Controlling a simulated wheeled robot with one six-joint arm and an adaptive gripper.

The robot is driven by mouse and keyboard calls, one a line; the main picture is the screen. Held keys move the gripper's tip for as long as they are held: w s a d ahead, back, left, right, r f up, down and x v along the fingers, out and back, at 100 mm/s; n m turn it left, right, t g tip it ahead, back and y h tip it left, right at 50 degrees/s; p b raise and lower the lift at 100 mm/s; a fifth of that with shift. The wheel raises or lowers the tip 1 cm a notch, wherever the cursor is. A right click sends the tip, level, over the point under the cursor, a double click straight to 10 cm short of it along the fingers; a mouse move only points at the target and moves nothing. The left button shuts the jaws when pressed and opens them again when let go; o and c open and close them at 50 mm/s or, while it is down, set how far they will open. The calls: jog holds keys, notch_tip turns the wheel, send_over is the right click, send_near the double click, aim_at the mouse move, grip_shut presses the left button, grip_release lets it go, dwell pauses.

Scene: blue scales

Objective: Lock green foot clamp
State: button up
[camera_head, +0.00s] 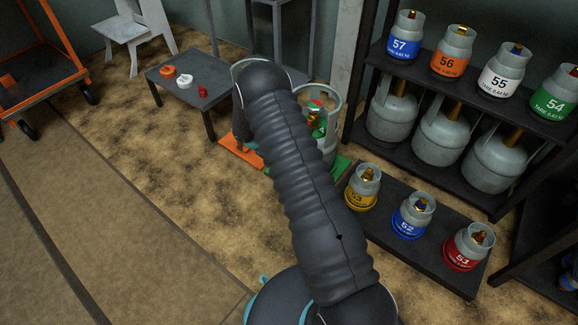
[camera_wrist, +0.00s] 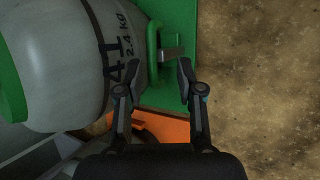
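In the wrist view, a green upright clamp piece (camera_wrist: 153,45) stands against the foot of a grey gas cylinder (camera_wrist: 60,65). In the head view, my arm hides the gripper and most of the clamp; part of the green base (camera_head: 339,166) and the cylinder (camera_head: 330,142) show.
An orange base plate (camera_head: 240,153) lies beside the green one. A low table (camera_head: 188,88) with small parts stands behind. To the right are a shelf (camera_head: 448,109) of cylinders and a low black platform (camera_head: 385,232) with three small cylinders.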

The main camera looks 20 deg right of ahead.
jog(key=v, duration=0.8)
jog(key=shift+r, duration=0.25)
jog(key=shift+w+a, duration=0.1)
jog(key=shift+a, duration=0.1)
